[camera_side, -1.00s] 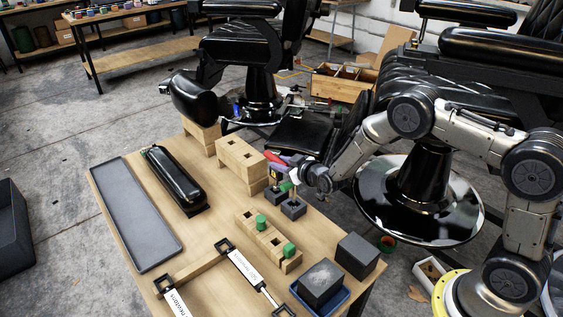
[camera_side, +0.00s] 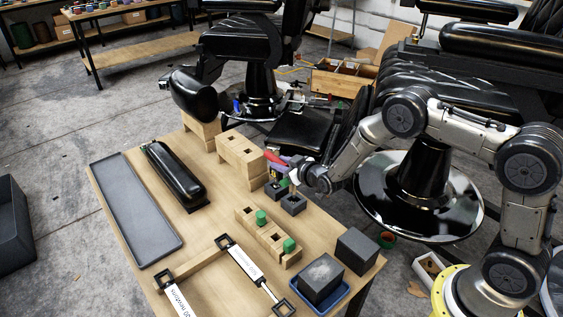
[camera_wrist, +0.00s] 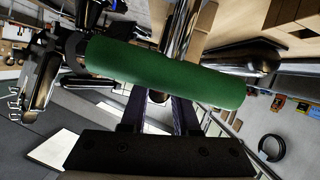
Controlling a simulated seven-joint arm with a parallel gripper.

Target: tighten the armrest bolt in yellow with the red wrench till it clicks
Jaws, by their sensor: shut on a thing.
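My gripper (camera_side: 292,178) is low over the right edge of the wooden table, beside small dark blocks. In the wrist view my gripper (camera_wrist: 160,97) is shut on a thick green cylinder (camera_wrist: 175,75), which lies crosswise and hides the fingertips. A small green patch also shows by the gripper in the side view. A red handle-like piece (camera_side: 276,157) shows just left of the gripper; I cannot tell whether it is the wrench or whether it touches the gripper. The black padded armrest (camera_side: 172,175) lies on the table. I cannot make out a yellow bolt.
A wooden block with square holes (camera_side: 240,154) stands behind the small dark blocks (camera_side: 293,204). A low wooden rack (camera_side: 267,236) holds green pegs. A grey tray (camera_side: 136,207) lies at left, a blue tray (camera_side: 340,292) in front. Barber chairs stand behind.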

